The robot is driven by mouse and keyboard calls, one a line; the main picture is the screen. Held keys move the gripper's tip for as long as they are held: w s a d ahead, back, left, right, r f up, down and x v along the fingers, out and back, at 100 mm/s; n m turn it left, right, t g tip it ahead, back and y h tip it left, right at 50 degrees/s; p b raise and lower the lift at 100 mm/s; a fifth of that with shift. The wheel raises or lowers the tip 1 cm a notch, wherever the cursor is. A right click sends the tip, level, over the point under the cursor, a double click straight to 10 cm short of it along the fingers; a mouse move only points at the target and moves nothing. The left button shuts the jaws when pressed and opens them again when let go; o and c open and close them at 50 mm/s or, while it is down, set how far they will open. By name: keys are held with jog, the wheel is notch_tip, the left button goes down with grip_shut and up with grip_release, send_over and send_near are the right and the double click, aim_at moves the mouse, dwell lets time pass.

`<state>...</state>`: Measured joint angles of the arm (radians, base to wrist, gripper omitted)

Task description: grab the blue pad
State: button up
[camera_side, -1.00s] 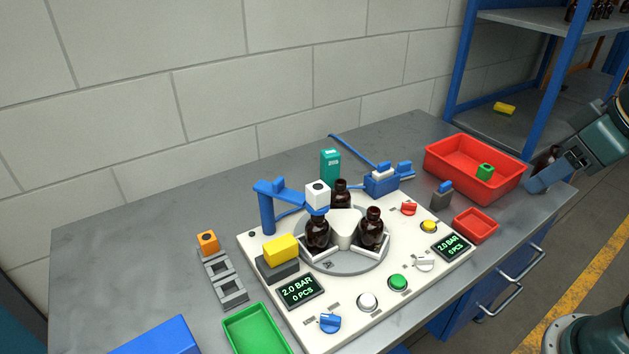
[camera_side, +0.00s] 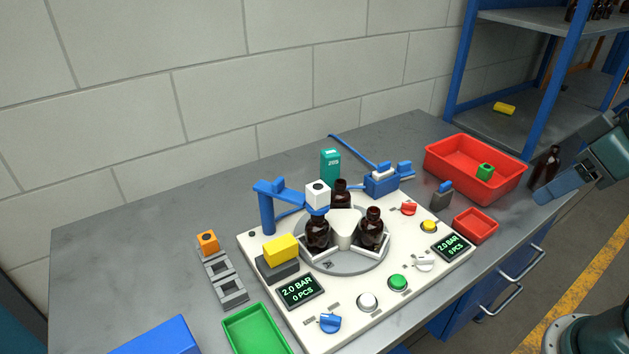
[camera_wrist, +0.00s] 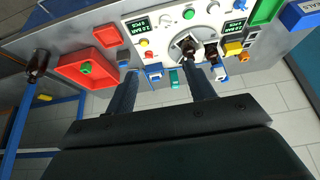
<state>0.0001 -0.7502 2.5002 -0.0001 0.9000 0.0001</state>
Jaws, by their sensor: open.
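A small blue pad (camera_side: 446,187) sits on top of a dark grey block, between the large red bin and the white panel. My gripper (camera_side: 556,192) is at the right edge of the side view, past the red bin and well apart from the pad. The wrist view shows my two fingers (camera_wrist: 165,72) spread wide with nothing held between them.
A dark bottle (camera_side: 545,166) stands by the large red bin (camera_side: 452,181), close to my gripper. A small red tray (camera_side: 475,226) lies in front. The white panel (camera_side: 330,335) carries several bottles, a blue arm (camera_side: 266,212) and a yellow block (camera_side: 281,249). The back-left table is clear.

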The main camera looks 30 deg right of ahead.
jog(key=shift+o, duration=0.3)
jog(key=shift+o, duration=1.2)
jog(key=shift+r, duration=0.1)
jog(key=w+d+r+m+g, duration=0.1)
jog(key=w+d+r+m, duration=0.15)
jog(key=w, duration=0.65)
jog(key=w+d+r+m+g, duration=0.1)
jog(key=w+d+m, duration=0.25)
jog(key=w, duration=0.65)
jog(key=w+d+r+m+g, duration=0.15)
jog(key=w+m, duration=0.25)
jog(key=w, duration=0.5)
jog(key=w+d+f+m+g, duration=0.1)
jog(key=w+d+f+m, duration=0.4)
jog(key=w+f, duration=0.3)
jog(key=w+d+f+m+g, duration=0.1)
jog(key=w+d+f+m, duration=0.4)
jog(key=f, duration=0.9)
jog(key=w+d, duration=0.3)
jog(key=shift+d+f, duration=0.25)
